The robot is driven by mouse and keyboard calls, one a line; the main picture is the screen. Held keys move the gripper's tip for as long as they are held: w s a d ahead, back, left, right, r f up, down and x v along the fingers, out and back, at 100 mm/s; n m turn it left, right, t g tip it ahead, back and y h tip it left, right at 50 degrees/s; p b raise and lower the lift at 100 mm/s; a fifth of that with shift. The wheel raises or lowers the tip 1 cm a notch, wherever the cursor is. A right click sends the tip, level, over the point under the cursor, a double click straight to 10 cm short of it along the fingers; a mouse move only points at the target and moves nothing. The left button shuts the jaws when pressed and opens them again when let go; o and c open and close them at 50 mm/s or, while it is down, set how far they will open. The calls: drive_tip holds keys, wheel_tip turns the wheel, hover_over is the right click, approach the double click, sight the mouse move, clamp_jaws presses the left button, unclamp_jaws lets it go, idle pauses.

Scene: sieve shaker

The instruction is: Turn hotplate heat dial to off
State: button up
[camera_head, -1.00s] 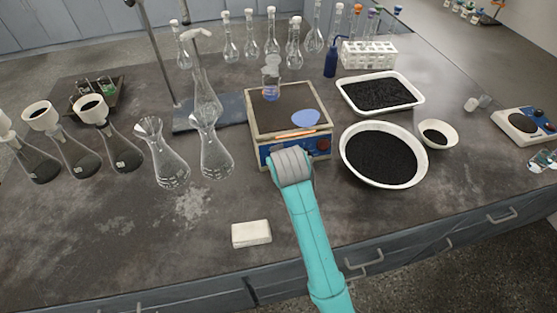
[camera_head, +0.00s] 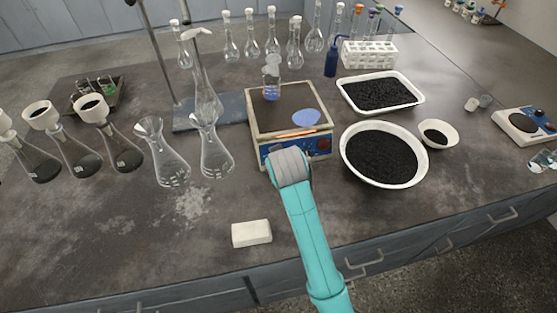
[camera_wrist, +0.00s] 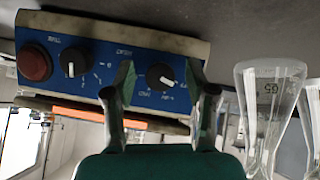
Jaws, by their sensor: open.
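The hotplate (camera_head: 258,128) has a tan body and a blue front panel, which fills the upper left of the wrist view (camera_wrist: 110,48) upside down. Two black dials show there: one dial (camera_wrist: 160,75) between my fingertips in the picture, its white mark slanting to the lower right, and another dial (camera_wrist: 73,62) beside a red button (camera_wrist: 34,63). The small lettering is hard to read. My gripper (camera_wrist: 161,76) is open, its fingers on either side of the first dial. Contact cannot be told. In the head view my wrist (camera_head: 289,167) hides the fingers and part of the panel.
A beaker (camera_head: 270,89), a blue disc (camera_head: 306,117) and an orange stick (camera_head: 297,133) are on the hotplate. Glass flasks (camera_head: 215,152) stand close to its left. A white bowl (camera_head: 347,158) of black grains is at its right. A white block (camera_head: 251,233) lies in front.

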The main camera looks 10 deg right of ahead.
drive_tip(key=shift+r, duration=0.1)
drive_tip(key=v, duration=1.2)
